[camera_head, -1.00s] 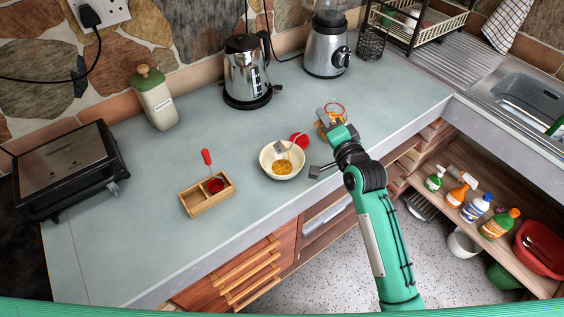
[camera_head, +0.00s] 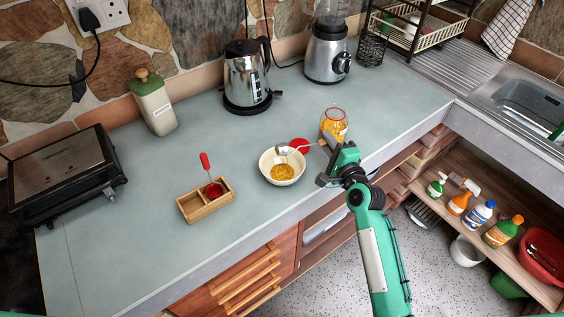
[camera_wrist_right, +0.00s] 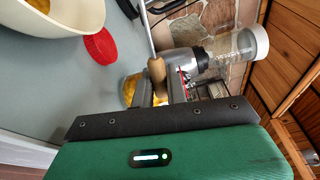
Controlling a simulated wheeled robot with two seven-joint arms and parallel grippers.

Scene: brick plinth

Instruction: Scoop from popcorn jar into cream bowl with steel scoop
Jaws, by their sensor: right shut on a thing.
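The cream bowl (camera_head: 266,168) stands on the counter with yellow kernels inside. My right gripper (camera_head: 326,155) is at the counter's front edge, right of the bowl and in front of the jar. It is shut on the steel scoop (camera_head: 283,151), whose head is over the bowl's far side. In the right wrist view the scoop's wooden handle (camera_wrist_right: 157,72) is between the fingers (camera_wrist_right: 159,92). The bowl (camera_wrist_right: 60,22) shows at upper left. My left gripper is not seen.
A red lid (camera_head: 300,144) lies between bowl and jar. A wooden box (camera_head: 194,213) with a red-handled tool is to the left. A kettle (camera_head: 246,75), a blender (camera_head: 326,52) and a canister (camera_head: 154,103) stand behind.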

